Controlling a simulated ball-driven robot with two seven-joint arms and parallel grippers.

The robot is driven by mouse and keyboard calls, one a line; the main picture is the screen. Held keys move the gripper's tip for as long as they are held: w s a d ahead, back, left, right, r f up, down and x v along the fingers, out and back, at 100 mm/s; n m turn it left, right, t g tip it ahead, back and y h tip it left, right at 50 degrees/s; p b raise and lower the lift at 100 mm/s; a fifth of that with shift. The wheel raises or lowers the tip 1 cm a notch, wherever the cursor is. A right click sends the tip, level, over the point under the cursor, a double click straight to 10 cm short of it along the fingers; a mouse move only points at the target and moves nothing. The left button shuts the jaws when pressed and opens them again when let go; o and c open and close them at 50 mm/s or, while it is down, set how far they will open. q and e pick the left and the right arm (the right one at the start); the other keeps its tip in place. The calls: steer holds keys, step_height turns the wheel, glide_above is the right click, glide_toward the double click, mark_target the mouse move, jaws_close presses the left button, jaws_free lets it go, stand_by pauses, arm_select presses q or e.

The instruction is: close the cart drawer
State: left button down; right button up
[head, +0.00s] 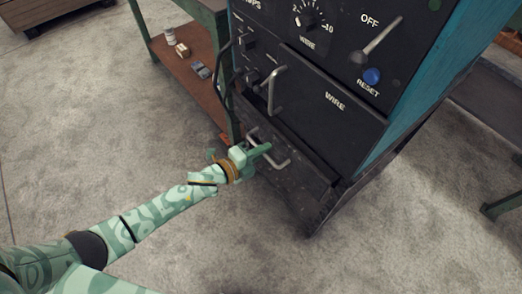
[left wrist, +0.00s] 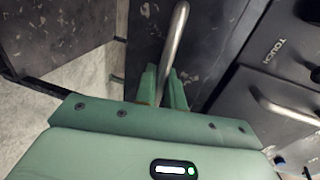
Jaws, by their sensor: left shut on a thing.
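The cart drawer (head: 296,188) is a dark, scuffed drawer at the bottom of the black welding machine, below the panel marked WIRE. It appears to stand out a little from the panel above it; I cannot tell by how much. Its metal bar handle (head: 281,160) is on its front, and the bar also shows in the left wrist view (left wrist: 175,37). My pale green left gripper (head: 257,153) is shut on this handle, with its fingers (left wrist: 165,86) on either side of the bar in the left wrist view. My right gripper is not in view.
The welding machine (head: 340,105) has another bar handle (head: 277,90) above the drawer, plus knobs and a blue RESET button (head: 372,76). A green-framed bench (head: 188,58) with small items stands behind left. Another bench (head: 487,105) is at right. Concrete floor (head: 100,130) is clear at left.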

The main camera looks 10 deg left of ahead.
mark_target(273, 144)
arm_select(q)
steer(key=x, duration=0.2)
steer(key=b+x, duration=0.1)
steer(key=x, duration=0.1)
steer(key=shift+r, duration=0.4)
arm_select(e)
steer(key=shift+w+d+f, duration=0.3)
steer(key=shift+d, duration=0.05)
arm_select(q)
steer(key=c, duration=1.6)
jaws_free()
steer(key=shift+w+d, duration=0.15)
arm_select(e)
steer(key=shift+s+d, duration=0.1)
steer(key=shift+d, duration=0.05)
